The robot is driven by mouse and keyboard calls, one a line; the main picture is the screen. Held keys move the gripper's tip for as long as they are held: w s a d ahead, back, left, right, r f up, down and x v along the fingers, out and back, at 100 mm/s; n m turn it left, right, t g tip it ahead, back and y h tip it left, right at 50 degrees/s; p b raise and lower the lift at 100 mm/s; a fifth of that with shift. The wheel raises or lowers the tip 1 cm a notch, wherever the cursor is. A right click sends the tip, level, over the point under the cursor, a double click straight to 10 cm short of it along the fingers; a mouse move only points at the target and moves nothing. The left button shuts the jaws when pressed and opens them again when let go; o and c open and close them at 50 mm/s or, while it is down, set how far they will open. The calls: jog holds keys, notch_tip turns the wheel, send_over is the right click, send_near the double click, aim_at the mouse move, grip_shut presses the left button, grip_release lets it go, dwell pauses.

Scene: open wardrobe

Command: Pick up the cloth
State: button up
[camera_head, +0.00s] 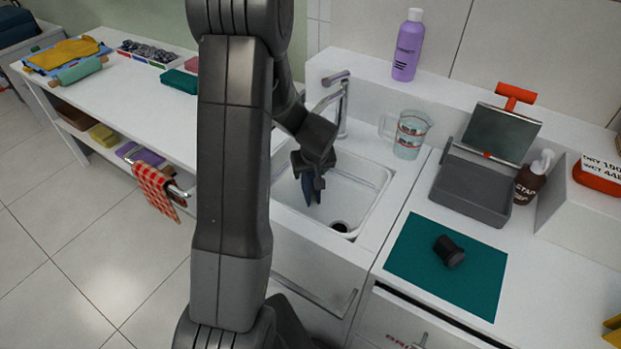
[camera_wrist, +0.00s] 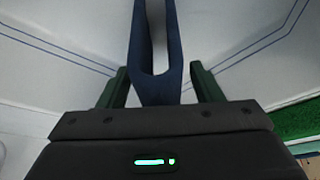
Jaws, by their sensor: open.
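My gripper (camera_head: 311,178) points down into the white sink. In the wrist view, its two dark green fingers stand apart, so my gripper (camera_wrist: 160,86) is open. A dark blue thing (camera_wrist: 158,88) with two long strips joined in a U lies between the fingers, with gaps on both sides. It also shows below the gripper in the head view (camera_head: 309,193), partly hidden; I cannot tell if it is a cloth. A red checked cloth (camera_head: 154,188) hangs on a rail at the left bench, far from my gripper. A yellow folded cloth (camera_head: 68,53) lies on that bench.
The sink (camera_head: 373,197) has a tap (camera_head: 341,100) behind it. To the right are a grey bin (camera_head: 471,186), a brown soap bottle (camera_head: 530,181) and a teal mat (camera_head: 420,258) with a black object (camera_head: 449,251).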

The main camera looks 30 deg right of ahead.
jog(key=c, duration=1.2)
jog(key=shift+r, duration=0.15)
